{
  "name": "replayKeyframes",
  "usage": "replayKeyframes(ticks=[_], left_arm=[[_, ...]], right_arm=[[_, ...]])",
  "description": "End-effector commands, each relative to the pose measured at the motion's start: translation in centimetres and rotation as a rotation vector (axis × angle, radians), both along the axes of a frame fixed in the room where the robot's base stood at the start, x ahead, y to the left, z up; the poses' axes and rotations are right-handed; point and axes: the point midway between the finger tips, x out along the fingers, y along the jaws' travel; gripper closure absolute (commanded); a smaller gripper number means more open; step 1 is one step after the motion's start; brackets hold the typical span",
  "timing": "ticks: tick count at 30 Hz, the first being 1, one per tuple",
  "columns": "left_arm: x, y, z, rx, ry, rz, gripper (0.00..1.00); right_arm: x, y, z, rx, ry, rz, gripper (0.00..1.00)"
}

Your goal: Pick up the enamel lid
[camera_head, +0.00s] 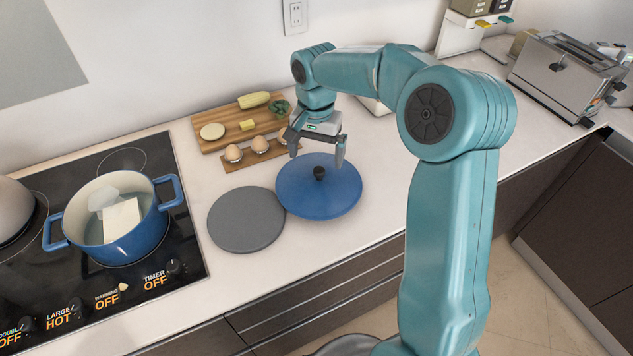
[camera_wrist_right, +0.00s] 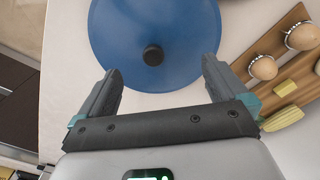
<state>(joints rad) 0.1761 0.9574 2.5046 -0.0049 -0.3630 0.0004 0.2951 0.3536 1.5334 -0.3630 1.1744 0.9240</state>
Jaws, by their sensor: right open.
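The blue enamel lid (camera_head: 318,200) with a black knob (camera_head: 319,173) lies on the counter, beside a grey round disc (camera_head: 246,219). My right gripper (camera_head: 318,157) is open and empty, above the far part of the lid. In the right wrist view the lid (camera_wrist_right: 120,35) fills the top middle, and its knob (camera_wrist_right: 153,55) shows ahead of and between the open fingers (camera_wrist_right: 159,82). The fingers do not appear to touch the knob. My left gripper is not in either view.
A blue pot (camera_head: 131,238) with pale blocks inside stands on the black stovetop (camera_head: 190,283) at left. A wooden board (camera_head: 212,144) with vegetables and a rack of eggs (camera_head: 259,144) lie behind the lid. A toaster (camera_head: 566,76) stands at the back right.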

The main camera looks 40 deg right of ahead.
Motion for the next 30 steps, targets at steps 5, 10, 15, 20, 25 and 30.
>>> replayKeyframes(ticks=[5,10,15,20,25,30], left_arm=[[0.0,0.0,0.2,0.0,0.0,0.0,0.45],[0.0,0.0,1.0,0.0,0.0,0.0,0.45],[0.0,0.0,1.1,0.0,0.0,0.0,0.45],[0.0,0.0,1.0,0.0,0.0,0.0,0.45],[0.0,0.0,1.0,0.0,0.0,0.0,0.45],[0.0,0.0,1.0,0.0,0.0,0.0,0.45]], right_arm=[[-0.1,0.0,-1.2,0.0,0.002,0.0,0.0],[-0.7,0.2,-3.8,0.001,0.004,-0.001,0.0],[-0.4,0.1,-5.8,0.0,0.001,-0.001,0.0],[-0.4,0.1,-6.0,-0.001,-0.002,0.0,0.0],[-0.4,0.2,-5.9,-0.001,-0.002,0.0,0.33],[-0.4,0.2,-6.0,0.0,0.001,0.0,0.88]])
